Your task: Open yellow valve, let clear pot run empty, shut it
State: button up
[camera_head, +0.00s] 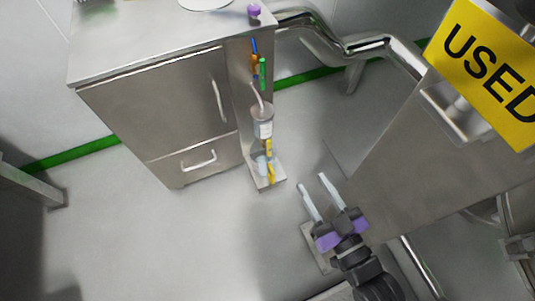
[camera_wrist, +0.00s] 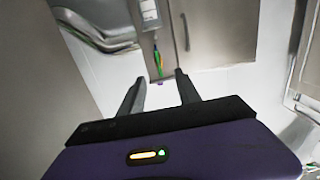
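A clear pot with a white label (camera_head: 264,129) stands upright in a narrow station on the side of the steel cabinet. A yellow part, seemingly the yellow valve (camera_head: 269,147), sits just below it; its setting is too small to read. Another yellow piece shows lower down, beside a clear vessel (camera_head: 262,164) at the station's base. The pot's level cannot be told. My gripper (camera_head: 313,182) is open and empty, to the right of the station and apart from it. In the wrist view my gripper (camera_wrist: 160,76) points toward the station, and the labelled pot (camera_wrist: 149,12) appears at the top.
Blue, orange and green pieces (camera_head: 262,70) hang above the pot, under a purple knob (camera_head: 254,11). The steel cabinet (camera_head: 160,95) has protruding handles. A steel housing with a yellow USED sign (camera_head: 490,70) stands close on the right. Floor is clear in front of the cabinet.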

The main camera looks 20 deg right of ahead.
jog(key=b, duration=1.1)
send_near(270, 148)
jog(key=w, duration=0.3)
jog(key=shift+t+h, duration=0.3)
jog(key=shift+w+a+f+b, duration=0.15)
jog(key=shift+w+b, duration=0.5)
jog(key=shift+w, duration=1.3)
jog(key=shift+w+a+f+b, duration=0.15)
jog(key=shift+w+b, duration=0.5)
jog(key=shift+w, duration=1.3)
jog(key=shift+d, duration=0.1)
jog(key=shift+c, duration=0.4)
grip_shut()
